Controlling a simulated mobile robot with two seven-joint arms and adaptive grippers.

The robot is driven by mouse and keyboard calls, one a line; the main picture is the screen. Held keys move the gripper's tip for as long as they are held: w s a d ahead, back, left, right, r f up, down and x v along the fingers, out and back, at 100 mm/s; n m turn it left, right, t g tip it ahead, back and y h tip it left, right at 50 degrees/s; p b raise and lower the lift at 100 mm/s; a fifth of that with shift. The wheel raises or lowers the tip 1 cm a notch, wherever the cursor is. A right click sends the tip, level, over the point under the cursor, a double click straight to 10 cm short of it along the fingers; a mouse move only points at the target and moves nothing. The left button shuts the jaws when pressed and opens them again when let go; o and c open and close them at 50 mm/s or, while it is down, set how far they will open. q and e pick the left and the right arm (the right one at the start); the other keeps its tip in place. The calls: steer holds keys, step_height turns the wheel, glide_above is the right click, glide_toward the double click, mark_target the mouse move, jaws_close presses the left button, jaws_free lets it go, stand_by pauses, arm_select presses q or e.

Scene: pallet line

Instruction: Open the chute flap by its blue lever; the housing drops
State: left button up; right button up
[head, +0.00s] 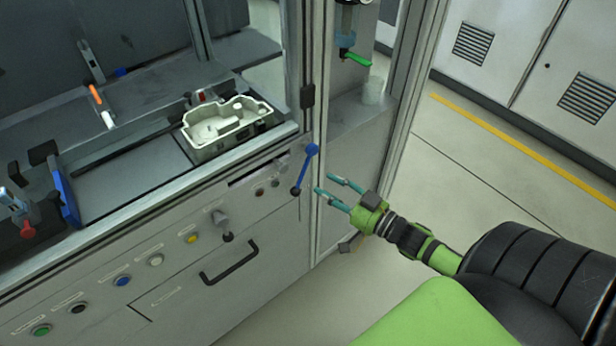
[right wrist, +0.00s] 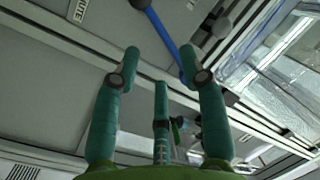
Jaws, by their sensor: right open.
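The blue lever (head: 304,172) is on the grey front panel near the cabinet's right corner, tilted, with a blue ball at its upper end and a dark pivot below. My right gripper (head: 324,184) is open and empty just right of the lever, apart from it. In the right wrist view the lever (right wrist: 168,38) shows beyond the spread fingers (right wrist: 166,65). The pale cast housing (head: 230,122) sits on the ledge above and left of the lever. I cannot make out the chute flap clearly; a dark slot (head: 258,168) lies below the housing. My left gripper is not in view.
A cabinet post (head: 325,215) stands close behind my right gripper. A black drawer handle (head: 229,263) and several coloured buttons are lower left on the panel. A green-handled valve (head: 356,58) hangs above. The floor to the right is clear.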

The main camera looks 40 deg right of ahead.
steer(key=x, duration=0.6)
steer(key=shift+w+a+r, duration=0.2)
steer(key=shift+w, duration=0.1)
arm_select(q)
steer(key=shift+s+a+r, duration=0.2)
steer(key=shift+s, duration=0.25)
arm_select(e)
jaws_close()
